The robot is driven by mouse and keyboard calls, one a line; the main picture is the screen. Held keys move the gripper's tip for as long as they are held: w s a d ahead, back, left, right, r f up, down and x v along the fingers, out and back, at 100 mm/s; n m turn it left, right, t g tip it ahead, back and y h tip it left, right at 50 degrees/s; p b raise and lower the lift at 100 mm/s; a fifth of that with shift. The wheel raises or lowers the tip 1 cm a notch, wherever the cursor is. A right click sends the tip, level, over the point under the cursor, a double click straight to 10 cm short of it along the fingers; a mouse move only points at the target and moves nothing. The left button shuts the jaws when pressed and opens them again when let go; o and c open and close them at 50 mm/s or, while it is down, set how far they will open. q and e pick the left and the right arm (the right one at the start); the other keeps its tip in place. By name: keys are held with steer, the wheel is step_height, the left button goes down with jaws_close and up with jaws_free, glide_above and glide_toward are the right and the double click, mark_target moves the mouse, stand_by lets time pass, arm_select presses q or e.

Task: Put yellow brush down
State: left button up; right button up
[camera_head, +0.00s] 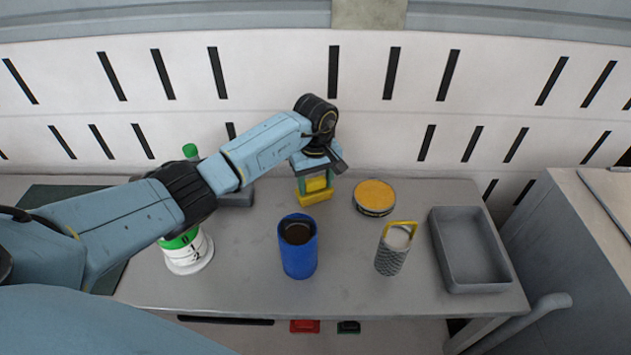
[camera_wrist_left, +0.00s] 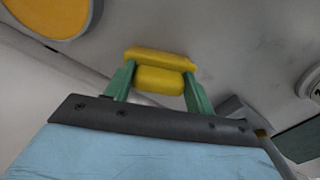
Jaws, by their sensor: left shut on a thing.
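The yellow brush (camera_head: 314,198) is at the back middle of the grey table, below my left gripper (camera_head: 316,182). My left arm reaches in from the left and its gripper points down. In the left wrist view the green fingers of the left gripper (camera_wrist_left: 158,82) are shut on the yellow brush (camera_wrist_left: 160,57), one on each side. The brush is very close to the tabletop; I cannot tell whether it touches it. My right gripper is not in view.
A blue cylinder (camera_head: 298,258) stands in front of the brush. A yellow-topped round tin (camera_head: 374,197), a grey grater-like cylinder with yellow handle (camera_head: 390,260) and an empty grey tray (camera_head: 442,255) stand to the right. A white-green container (camera_head: 188,256) is left.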

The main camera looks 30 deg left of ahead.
mark_target(316, 181)
arm_select(q)
steer(key=shift+r, duration=0.1)
steer(key=o, duration=1.1)
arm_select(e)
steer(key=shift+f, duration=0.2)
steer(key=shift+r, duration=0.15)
arm_select(q)
steer(key=shift+r, duration=0.3)
step_height(316, 181, up, 12)
steer(key=shift+f+p, duration=0.25)
steer(key=shift+p, duration=0.4)
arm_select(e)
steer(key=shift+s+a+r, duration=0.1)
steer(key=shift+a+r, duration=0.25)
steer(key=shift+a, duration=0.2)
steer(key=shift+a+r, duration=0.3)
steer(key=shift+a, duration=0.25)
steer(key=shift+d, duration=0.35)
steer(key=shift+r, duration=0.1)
